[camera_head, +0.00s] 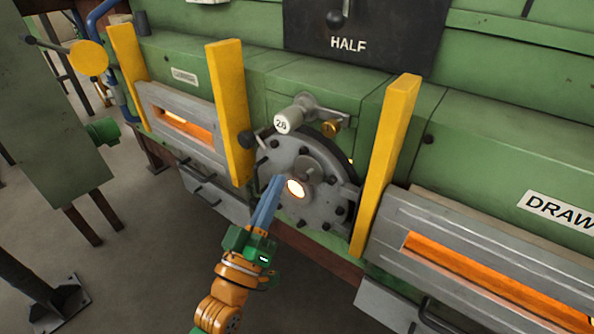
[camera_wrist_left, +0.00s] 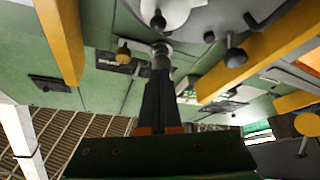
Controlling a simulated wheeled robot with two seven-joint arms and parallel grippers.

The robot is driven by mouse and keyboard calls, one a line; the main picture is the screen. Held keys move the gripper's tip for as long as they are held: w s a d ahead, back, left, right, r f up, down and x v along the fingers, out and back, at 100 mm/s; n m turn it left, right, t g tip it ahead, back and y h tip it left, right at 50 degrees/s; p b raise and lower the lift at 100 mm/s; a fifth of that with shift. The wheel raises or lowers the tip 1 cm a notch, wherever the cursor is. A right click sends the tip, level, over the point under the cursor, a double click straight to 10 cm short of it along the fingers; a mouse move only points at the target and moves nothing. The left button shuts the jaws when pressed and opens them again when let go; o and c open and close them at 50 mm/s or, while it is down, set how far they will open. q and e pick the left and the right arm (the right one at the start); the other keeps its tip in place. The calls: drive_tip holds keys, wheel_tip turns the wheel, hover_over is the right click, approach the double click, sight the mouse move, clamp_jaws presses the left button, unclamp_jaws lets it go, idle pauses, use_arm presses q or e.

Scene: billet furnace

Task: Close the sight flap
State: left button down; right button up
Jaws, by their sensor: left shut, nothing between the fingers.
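The round grey door (camera_head: 272,158) is on the furnace front, with bolts around its rim. A glowing sight hole (camera_head: 295,188) shows near its middle, uncovered. A small grey piece that looks like the sight flap (camera_head: 309,171) sits just above and right of the hole. My left gripper (camera_head: 277,181) is shut and empty. Its blue fingers point up at the door, their tips just left of the glowing hole in the picture; I cannot tell whether they touch. The left wrist view shows the shut fingers (camera_wrist_left: 160,72) below part of the grey door (camera_wrist_left: 192,12). My right gripper is out of view.
Yellow posts stand left (camera_head: 230,110) and right (camera_head: 385,165) of the door. Open floor lies lower left.

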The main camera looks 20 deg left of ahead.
sight(303, 175)
use_arm(q)
drive_tip(key=f+p+x, duration=0.1)
drive_tip(key=p+x, duration=0.1)
drive_tip(key=x, duration=0.6)
drive_tip(key=f, duration=0.1)
drive_tip(key=s+d+f, duration=0.1)
drive_tip(key=f, duration=0.1)
drive_tip(key=shift+s+d+f, duration=0.15)
drive_tip(key=shift+s+d, duration=0.05)
drive_tip(key=shift+s, duration=0.15)
